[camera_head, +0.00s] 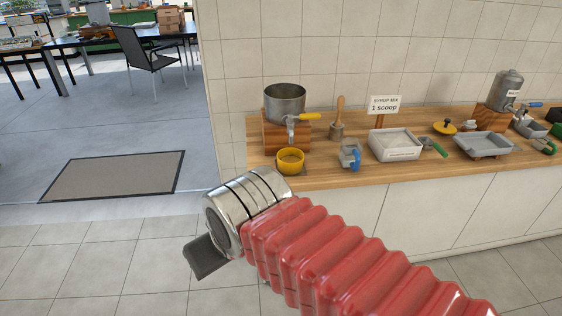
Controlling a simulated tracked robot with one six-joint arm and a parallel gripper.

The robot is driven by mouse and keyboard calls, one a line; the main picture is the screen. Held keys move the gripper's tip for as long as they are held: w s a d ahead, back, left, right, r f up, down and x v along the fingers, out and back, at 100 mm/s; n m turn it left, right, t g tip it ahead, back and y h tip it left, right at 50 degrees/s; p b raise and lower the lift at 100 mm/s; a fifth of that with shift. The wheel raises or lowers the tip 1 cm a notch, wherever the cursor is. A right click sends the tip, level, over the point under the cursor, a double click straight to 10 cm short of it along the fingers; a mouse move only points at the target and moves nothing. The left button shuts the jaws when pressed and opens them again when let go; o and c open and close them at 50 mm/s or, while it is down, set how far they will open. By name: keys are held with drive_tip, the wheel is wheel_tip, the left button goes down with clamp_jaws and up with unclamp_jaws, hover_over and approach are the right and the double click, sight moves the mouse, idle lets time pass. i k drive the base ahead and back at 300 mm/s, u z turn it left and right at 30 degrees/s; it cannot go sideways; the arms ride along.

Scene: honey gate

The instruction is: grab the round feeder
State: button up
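Two round yellow things stand on the wooden counter (345,178). One is a yellow bowl (290,163) at the counter's left front, below the spout of a steel pot. The other is a low yellow piece with a dark knob (445,128), further right and back. I cannot tell for sure which one is the round feeder. My gripper (205,258) is at the lower left, in front of the counter and apart from both. Only a dark finger plate shows, so its opening is hidden. Nothing is seen in it.
The steel pot (284,97) stands on a wooden block. A white tray (396,146), a blue-handled scoop (350,156), a grey tray (484,147) and a sign (385,105) crowd the counter to the right. A floor mat (115,175) lies left; the floor there is free.

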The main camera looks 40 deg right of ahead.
sight(290, 160)
drive_tip(key=i, duration=0.9)
drive_tip(key=z, duration=0.05)
